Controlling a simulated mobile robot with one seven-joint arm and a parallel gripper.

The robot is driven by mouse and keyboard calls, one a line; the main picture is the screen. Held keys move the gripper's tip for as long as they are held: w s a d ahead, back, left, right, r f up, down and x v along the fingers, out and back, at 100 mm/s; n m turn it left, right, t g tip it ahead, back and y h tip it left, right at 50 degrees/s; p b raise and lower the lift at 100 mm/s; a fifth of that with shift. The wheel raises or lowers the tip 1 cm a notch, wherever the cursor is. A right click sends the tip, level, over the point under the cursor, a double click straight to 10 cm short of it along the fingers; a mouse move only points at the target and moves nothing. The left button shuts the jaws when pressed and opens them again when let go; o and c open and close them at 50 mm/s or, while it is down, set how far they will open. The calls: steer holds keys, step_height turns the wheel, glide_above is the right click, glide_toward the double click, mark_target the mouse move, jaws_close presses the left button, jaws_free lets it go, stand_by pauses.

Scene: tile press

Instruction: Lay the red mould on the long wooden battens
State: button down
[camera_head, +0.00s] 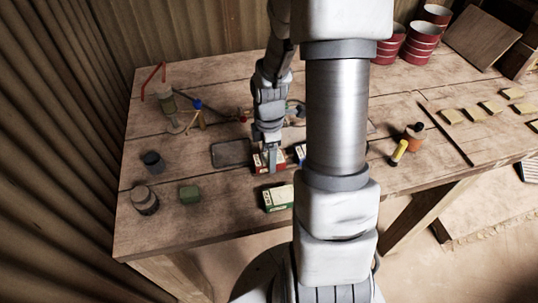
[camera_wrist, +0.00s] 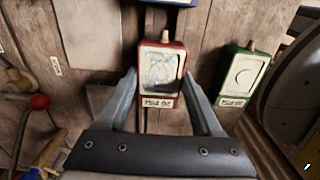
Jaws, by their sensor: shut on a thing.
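The red mould (camera_wrist: 175,62) is a small red box with a pale, patterned recess, a peg at one end and a white label on its near side. My gripper (camera_wrist: 159,76) has one finger on each side of it and is shut on it. In the head view the red mould (camera_head: 259,163) is under my gripper (camera_head: 270,160), at the table's middle. I cannot tell whether it touches the table. The long wooden battens are not clear; one thin dark strip (camera_head: 446,134) lies on the table at right.
A grey plate (camera_head: 230,153) lies left. Several pale tiles (camera_head: 490,108) and red-striped tins (camera_head: 423,42) are at right.

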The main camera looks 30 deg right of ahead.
steer(key=shift+f, duration=0.15)
steer(key=shift+c, duration=0.2)
jaws_free()
step_height(320, 180, up, 12)
steer(key=p, duration=0.2)
steer(key=shift+r, duration=0.2)
stand_by(0.3)
